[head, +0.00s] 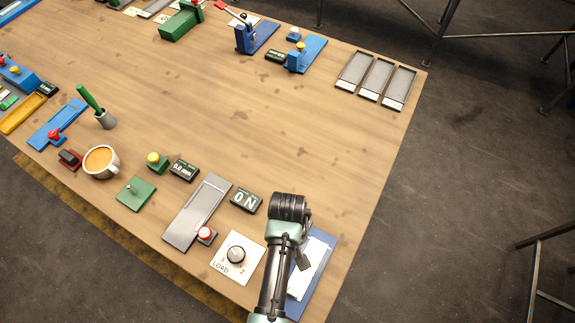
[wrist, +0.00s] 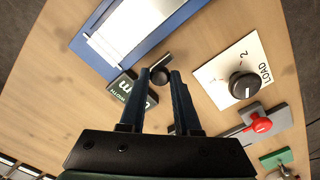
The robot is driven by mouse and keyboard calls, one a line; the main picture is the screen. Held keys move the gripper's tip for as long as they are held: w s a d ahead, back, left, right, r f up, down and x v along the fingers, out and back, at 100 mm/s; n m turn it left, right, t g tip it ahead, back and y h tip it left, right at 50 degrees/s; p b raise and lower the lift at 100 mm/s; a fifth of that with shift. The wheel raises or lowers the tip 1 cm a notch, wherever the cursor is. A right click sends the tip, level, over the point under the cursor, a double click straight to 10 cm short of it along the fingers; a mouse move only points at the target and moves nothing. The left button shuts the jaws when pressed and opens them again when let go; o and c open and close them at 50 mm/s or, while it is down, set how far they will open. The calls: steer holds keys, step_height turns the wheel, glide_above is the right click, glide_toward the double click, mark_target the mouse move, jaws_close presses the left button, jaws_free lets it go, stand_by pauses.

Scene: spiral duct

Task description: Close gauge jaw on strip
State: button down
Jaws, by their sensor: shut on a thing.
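The gauge is a blue board (wrist: 182,17) with a pale strip (wrist: 128,30) lying on it, at the top of the wrist view. In the head view the blue board (head: 326,243) and pale strip (head: 314,256) lie at the front right of the table, partly covered by my arm. A black round knob with a short dark bar (wrist: 160,74) stands beside the board. My gripper (wrist: 162,80) has its two fingers around this knob. Whether a jaw touches the strip cannot be told. My fingertips are hidden in the head view.
A WIDTH readout (wrist: 135,90) sits left of the fingers, partly hidden. A LOAD card with a black dial (wrist: 245,84) lies to their right.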

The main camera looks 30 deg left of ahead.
steer(key=shift+d+p, duration=0.55)
steer(key=shift+d, duration=1)
steer(key=c, duration=0.6)
jaws_free()
steer(key=shift+r, duration=0.1)
step_height(320, 180, up, 13)
steer(key=b, duration=0.1)
